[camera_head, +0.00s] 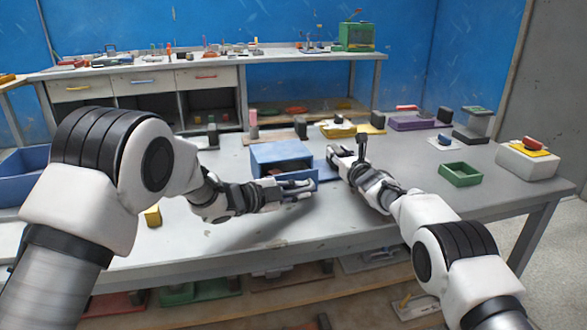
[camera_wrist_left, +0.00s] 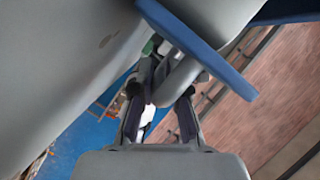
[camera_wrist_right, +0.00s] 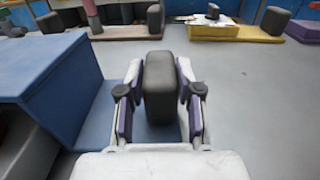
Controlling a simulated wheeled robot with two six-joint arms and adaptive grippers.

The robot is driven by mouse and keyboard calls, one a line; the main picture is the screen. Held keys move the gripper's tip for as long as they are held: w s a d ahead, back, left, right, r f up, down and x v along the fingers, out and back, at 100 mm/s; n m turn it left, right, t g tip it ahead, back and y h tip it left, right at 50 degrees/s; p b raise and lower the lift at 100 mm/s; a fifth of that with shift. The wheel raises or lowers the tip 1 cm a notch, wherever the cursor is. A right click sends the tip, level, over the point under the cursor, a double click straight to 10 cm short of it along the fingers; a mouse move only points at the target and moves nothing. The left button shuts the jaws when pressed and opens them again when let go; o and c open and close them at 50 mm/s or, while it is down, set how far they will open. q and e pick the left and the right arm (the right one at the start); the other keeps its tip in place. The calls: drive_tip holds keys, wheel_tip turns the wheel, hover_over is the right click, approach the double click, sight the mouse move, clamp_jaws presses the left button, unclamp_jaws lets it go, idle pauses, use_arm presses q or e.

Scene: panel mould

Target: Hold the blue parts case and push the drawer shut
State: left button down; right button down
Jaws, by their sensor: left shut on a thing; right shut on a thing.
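The blue parts case (camera_head: 280,152) stands on the grey table, and its box also shows at the left of the right wrist view (camera_wrist_right: 45,75). Its drawer is partly out toward the front; the blue drawer front (camera_wrist_left: 200,48) crosses the left wrist view. My left gripper (camera_head: 306,187) is at the drawer front, shut on the grey drawer handle (camera_wrist_left: 178,82). My right gripper (camera_head: 346,152) is right of the case, shut on an upright black block (camera_wrist_right: 160,88) that stands on the blue base plate (camera_wrist_right: 98,120) beside the box. Most of the drawer's inside is hidden.
A purple tray (camera_head: 413,124) and yellow part (camera_head: 338,130) lie behind. A small yellow block (camera_head: 152,216) is at the left front. The table's right front is clear.

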sight(290, 179)
use_arm(q)
drive_tip(key=w, duration=0.1)
drive_tip(key=w+a, duration=0.1)
drive_tip(key=w, duration=0.1)
drive_tip(key=w+a, duration=0.1)
drive_tip(key=w, duration=0.1)
drive_tip(key=shift+w+a, duration=0.2)
use_arm(e)
drive_tip(key=shift+a, duration=0.15)
use_arm(q)
drive_tip(key=c, duration=1.4)
unclamp_jaws()
drive_tip(key=shift+c, duration=0.2)
drive_tip(key=shift+s, duration=0.1)
drive_tip(key=v, duration=1.2)
drive_tip(key=shift+f, duration=0.1)
